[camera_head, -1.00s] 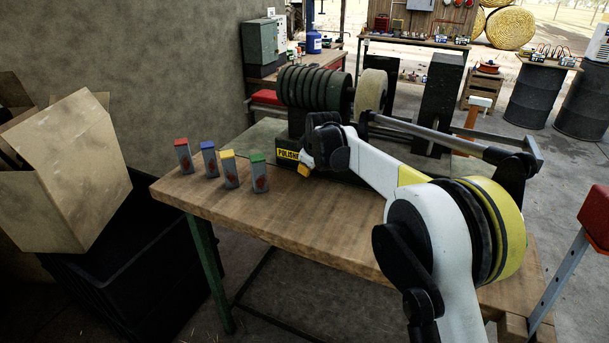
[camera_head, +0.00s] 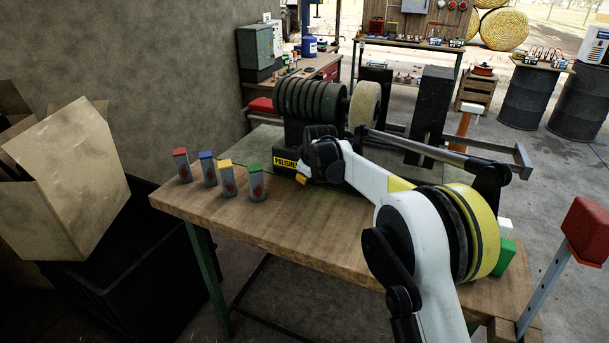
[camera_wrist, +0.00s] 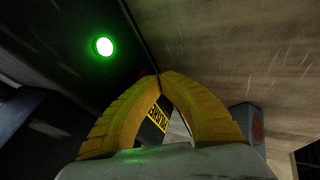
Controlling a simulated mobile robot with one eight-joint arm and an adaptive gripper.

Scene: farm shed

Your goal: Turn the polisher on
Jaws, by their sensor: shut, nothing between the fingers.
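The polisher (camera_head: 315,97) stands at the back of the wooden table, with a dark ribbed drum and a pale wheel (camera_head: 364,104). Its yellow label (camera_head: 286,163) is on the low front of its base. My gripper (camera_head: 302,181) is low in front of that base, right of the label. In the wrist view my yellow fingers (camera_wrist: 160,77) meet at their tips, empty. A round green light (camera_wrist: 104,46) glows on a dark surface, up and left of the tips and apart from them. The label (camera_wrist: 157,116) shows through the gap between the fingers.
Several grey blocks with red, blue, yellow and green tops (camera_head: 257,181) stand at the table's left. The wooden table top (camera_head: 290,220) is clear in front of my gripper. A cardboard box (camera_head: 75,185) is at left. A red block on a post (camera_head: 588,230) is at right.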

